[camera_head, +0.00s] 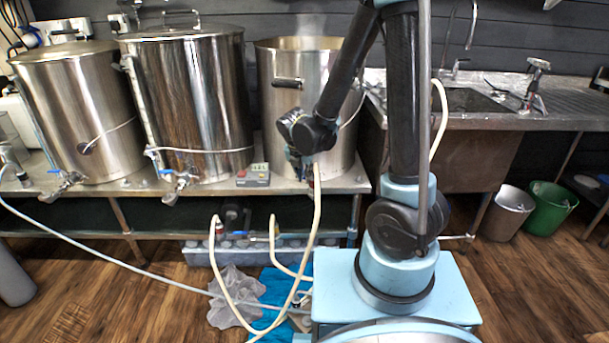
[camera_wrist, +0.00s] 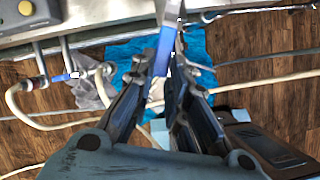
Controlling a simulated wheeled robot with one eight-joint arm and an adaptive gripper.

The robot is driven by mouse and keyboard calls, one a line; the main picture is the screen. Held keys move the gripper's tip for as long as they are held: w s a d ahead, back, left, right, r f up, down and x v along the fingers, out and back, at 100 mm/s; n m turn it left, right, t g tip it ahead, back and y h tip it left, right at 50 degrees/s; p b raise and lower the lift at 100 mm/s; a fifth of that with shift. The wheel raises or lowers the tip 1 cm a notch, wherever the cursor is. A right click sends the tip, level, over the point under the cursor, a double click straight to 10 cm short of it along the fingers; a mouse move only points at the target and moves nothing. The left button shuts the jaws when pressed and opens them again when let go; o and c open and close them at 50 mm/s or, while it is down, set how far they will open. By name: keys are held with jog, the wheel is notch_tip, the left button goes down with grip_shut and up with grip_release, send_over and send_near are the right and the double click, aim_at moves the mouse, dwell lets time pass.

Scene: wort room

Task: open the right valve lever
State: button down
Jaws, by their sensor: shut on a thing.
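The right valve lever (camera_wrist: 166,42) is a blue bar in the wrist view, running down between the two dark fingers of my gripper (camera_wrist: 166,66). The fingers are shut on it. Above it, at the top edge of the wrist view, is the bright metal valve (camera_wrist: 170,10). In the head view my gripper (camera_head: 300,165) is at the lower front of the right steel kettle (camera_head: 295,68). My wrist and gripper hide most of the right valve and its lever there. A pale hose (camera_head: 316,210) hangs down below my gripper.
Two lidded kettles (camera_head: 190,100) stand to the left, with blue-levered valves (camera_head: 180,180) at the steel bench's front edge. A small control box (camera_head: 254,175) sits beside my gripper. Hoses, a grey cloth (camera_head: 232,290) and a blue cloth (camera_wrist: 205,42) lie below. A sink bench (camera_head: 460,122) is at right.

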jog(key=c, duration=1.6)
grip_release()
jog(key=shift+w, duration=0.1)
jog(key=shift+o, duration=0.2)
jog(key=shift+r, duration=0.1)
jog(key=v, duration=1.1)
jog(key=shift+r, duration=0.35)
jog(key=shift+a, duration=0.1)
